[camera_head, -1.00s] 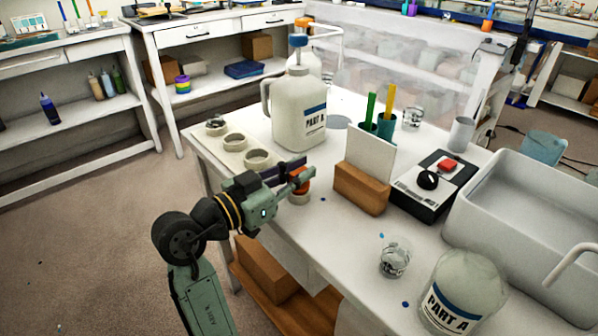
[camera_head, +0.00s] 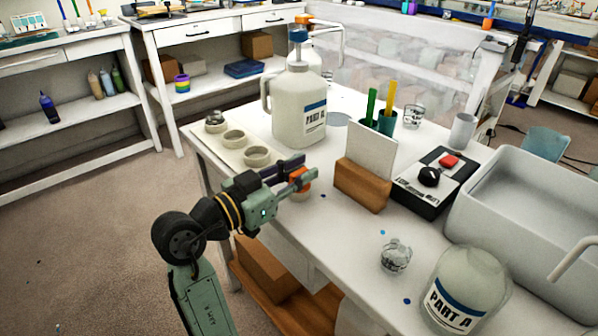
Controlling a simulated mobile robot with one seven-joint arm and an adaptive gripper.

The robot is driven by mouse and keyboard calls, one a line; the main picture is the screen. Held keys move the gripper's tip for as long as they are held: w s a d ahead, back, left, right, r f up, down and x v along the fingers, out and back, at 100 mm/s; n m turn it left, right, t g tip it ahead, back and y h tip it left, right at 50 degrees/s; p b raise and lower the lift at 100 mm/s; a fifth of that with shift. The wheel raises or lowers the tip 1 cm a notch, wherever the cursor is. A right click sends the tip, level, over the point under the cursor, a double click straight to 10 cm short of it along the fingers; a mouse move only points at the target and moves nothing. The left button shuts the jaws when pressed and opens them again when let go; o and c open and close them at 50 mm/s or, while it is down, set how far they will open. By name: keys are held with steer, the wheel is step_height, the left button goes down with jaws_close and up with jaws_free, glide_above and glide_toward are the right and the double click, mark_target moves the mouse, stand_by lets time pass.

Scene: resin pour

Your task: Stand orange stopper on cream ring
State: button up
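My gripper (camera_head: 298,176) is over the near-left edge of the white table, its fingers pointing right. The orange stopper (camera_head: 302,184) is at the fingers, partly hidden by them. I cannot tell whether they are closed on it or just around it. A pale round piece (camera_head: 299,197) shows directly below the stopper; whether they touch is unclear. Cream rings stand in a row on a pale board up and left of the gripper: a near one (camera_head: 257,156), a middle one (camera_head: 234,139) and a far one (camera_head: 215,124). The near and middle rings look empty; the far one has something dark and shiny on it.
A wooden block holding a white card (camera_head: 362,186) stands right of the gripper. Beyond are a black box (camera_head: 425,186) and a white basin (camera_head: 520,225). A clear cup (camera_head: 396,255) and a PART A jug (camera_head: 465,290) stand nearer.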

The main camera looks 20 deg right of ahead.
steer(key=shift+o, duration=1.4)
steer(key=shift+a, duration=0.1)
steer(key=v, duration=1.2)
step_height(320, 180, up, 5)
steer(key=p, duration=0.3)
